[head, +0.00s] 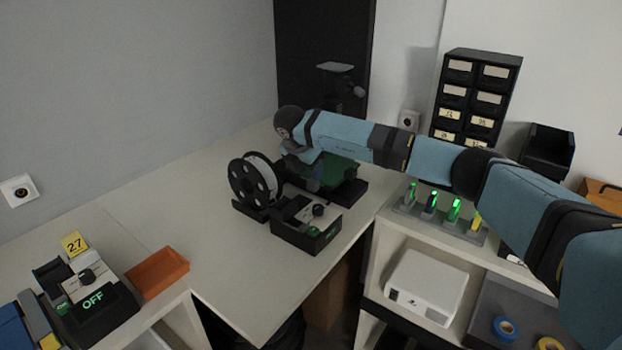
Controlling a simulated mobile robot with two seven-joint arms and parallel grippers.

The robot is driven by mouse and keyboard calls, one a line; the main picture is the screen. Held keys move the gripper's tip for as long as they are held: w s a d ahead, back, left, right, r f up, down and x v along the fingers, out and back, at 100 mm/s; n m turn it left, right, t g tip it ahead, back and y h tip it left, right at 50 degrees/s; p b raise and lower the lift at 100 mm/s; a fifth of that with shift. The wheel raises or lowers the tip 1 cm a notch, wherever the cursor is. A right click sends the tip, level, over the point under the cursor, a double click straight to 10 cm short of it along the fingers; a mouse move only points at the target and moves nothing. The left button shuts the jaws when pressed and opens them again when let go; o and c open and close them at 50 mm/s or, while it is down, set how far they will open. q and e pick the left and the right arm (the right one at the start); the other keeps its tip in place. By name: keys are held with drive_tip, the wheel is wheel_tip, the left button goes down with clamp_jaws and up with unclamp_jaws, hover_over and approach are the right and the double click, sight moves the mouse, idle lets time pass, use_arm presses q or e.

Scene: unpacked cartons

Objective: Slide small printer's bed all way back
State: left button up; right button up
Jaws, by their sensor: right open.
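The small printer (307,238) stands on the corner of the pale table, with a dark base, a knob on its front box and a filament spool (253,181) on its left. A green plate (337,168), which looks like its bed, lies behind the front box. My right arm reaches in from the right above the printer. My right gripper (309,177) is open, low over the printer between the spool and the green plate. Its fingertips are small and partly hidden, so I cannot tell whether they touch the bed. My left gripper is out of view.
A drawer cabinet (477,97) and a rack of green-lit chargers (435,212) stand on the right.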

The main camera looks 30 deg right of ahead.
drive_tip(key=v, duration=0.8)
drive_tip(key=shift+r, duration=0.25)
drive_tip(key=shift+s+a, duration=0.1)
drive_tip(key=shift+a, duration=0.05)
